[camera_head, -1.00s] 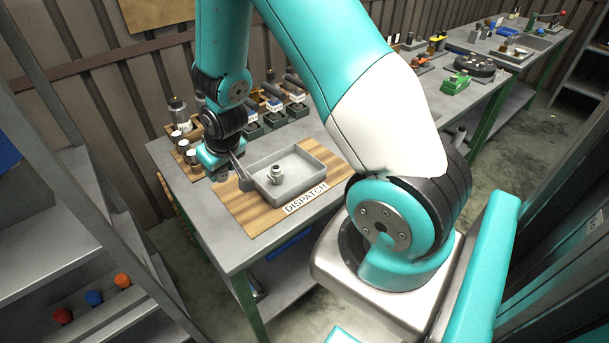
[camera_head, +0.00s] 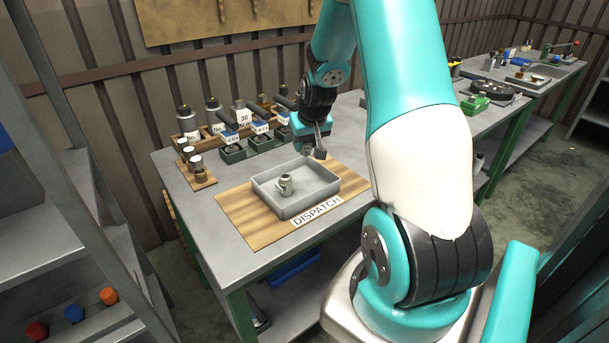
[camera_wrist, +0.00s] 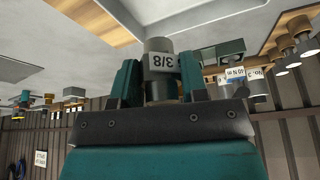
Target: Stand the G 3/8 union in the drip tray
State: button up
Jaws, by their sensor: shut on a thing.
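The drip tray (camera_head: 327,196) is a shallow grey open box on a wooden board marked DISPATCH. A small metal fitting (camera_head: 286,186) stands upright inside it, left of the middle; no marking on it can be read. My gripper (camera_head: 317,150) is above the bench at the tray's back right edge. In the wrist view my gripper (camera_wrist: 155,82) is shut on a grey cylindrical part (camera_wrist: 159,46) with a white label reading 3/8, upside down in the picture. The jaws hide its sides. I cannot tell whether this part is the union.
Labelled bottles (camera_head: 187,120) stand in a wooden rack at the back left. Dark green holders (camera_head: 233,153) with labelled tools stand behind the tray. A small wooden block with jars (camera_head: 197,168) is at the left. The bench in front of the board is clear.

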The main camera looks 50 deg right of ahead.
notch_tip(320, 180, down, 10)
jog(key=shift+f+p, duration=0.1)
jog(key=shift+p, duration=0.3)
jog(key=shift+f, duration=0.15)
jog(key=o, duration=0.8)
jog(key=shift+c, duration=0.2)
